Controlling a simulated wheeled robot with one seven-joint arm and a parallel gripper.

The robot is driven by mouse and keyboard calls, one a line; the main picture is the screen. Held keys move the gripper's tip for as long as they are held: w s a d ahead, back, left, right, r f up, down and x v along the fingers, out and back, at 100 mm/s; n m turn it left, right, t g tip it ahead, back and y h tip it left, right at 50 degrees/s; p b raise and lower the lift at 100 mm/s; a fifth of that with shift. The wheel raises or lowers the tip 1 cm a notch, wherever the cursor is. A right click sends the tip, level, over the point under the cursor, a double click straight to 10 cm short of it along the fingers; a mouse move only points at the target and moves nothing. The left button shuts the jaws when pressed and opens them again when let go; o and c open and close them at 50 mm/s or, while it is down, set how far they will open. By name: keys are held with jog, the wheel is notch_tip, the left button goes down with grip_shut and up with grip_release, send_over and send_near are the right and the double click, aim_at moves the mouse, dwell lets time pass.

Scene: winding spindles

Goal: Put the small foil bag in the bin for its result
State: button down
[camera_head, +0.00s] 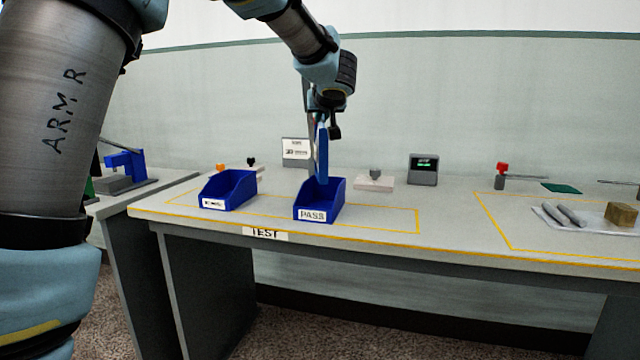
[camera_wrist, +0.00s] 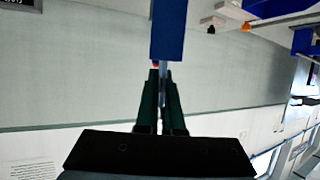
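My gripper (camera_head: 321,122) points down above the blue bin labelled PASS (camera_head: 316,215). It is shut on a thin, flat blue thing, which I take for the small foil bag (camera_head: 322,155). The bag hangs nearly upright, seen almost edge-on, its lower end over or just inside the bin's opening; I cannot tell whether it touches. In the wrist view the dark green fingers (camera_wrist: 163,95) close on a narrow strip, with a blue shape (camera_wrist: 169,30) beyond their tips. A second blue bin (camera_head: 214,204) stands to the left, its label hard to read.
Behind the bins are a small sign (camera_head: 296,149), a pale block with a grey knob (camera_head: 374,180) and a dark display box (camera_head: 423,169). A tray (camera_head: 596,226) with grey rods lies far right.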

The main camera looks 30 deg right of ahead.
aim_at(321, 149)
notch_tip(321, 149, down, 8)
jog(key=b, duration=0.3)
jog(key=shift+f+b, duration=0.2)
jog(key=shift+b, duration=0.2)
jog(key=c, duration=1.1)
grip_release()
jog(key=shift+o, duration=0.2)
jog(key=shift+r, duration=0.15)
jog(key=p+v, duration=0.2)
jog(key=v, duration=1)
